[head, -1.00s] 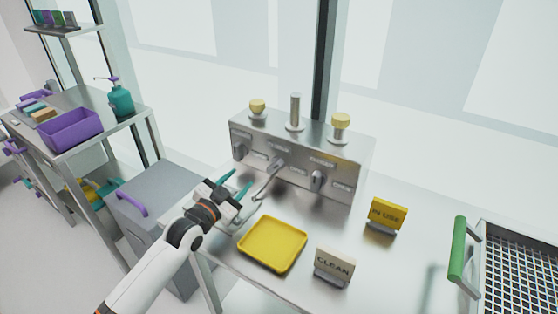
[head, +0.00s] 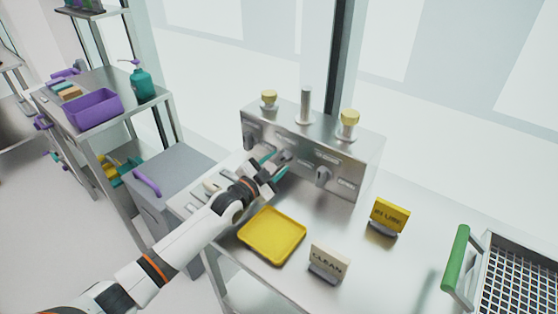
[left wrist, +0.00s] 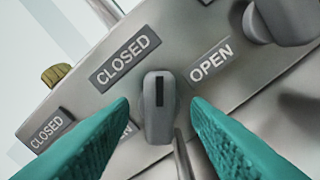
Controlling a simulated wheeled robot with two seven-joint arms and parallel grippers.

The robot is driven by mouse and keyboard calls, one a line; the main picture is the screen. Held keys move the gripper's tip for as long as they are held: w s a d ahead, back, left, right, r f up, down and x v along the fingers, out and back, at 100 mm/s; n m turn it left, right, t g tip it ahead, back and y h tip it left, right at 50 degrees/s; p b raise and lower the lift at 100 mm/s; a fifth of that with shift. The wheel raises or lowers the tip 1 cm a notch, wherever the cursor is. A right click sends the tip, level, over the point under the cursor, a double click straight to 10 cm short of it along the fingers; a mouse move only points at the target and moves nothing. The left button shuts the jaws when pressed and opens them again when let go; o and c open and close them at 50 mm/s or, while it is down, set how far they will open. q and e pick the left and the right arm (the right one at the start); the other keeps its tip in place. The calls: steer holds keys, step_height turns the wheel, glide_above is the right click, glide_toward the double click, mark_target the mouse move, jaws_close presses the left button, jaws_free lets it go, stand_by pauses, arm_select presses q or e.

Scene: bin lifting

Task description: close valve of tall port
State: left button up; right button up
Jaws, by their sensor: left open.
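The steel valve box (head: 350,160) stands at the back of the table. Its middle port is a tall bare metal post (head: 306,105), between two ports with yellow caps. My left gripper (head: 276,160) is at the box front, below the tall post, and largely covers that valve. In the left wrist view, a grey valve handle (left wrist: 158,115) with a black line sits between the open teal fingers, with gaps on both sides. A CLOSED label (left wrist: 125,60) is at its upper left and an OPEN label (left wrist: 212,62) at its upper right. My right gripper is not in view.
Another valve knob (head: 322,175) is on the right of the box, and one (head: 250,137) on the left. A thin metal rod (left wrist: 184,158) runs below the handle. A yellow tray (head: 272,236), CLEAN sign (head: 329,263) and IN USE sign (head: 388,216) stand in front.

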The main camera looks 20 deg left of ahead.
arm_select(q)
steer(key=shift+x, duration=0.8)
steer(key=shift+c, duration=0.2)
jaws_close()
steer(key=shift+n, duration=1.5)
steer(key=shift+a+r+n+b, duration=0.15)
steer(key=shift+n+b, duration=0.4)
steer(key=shift+n, duration=1.75)
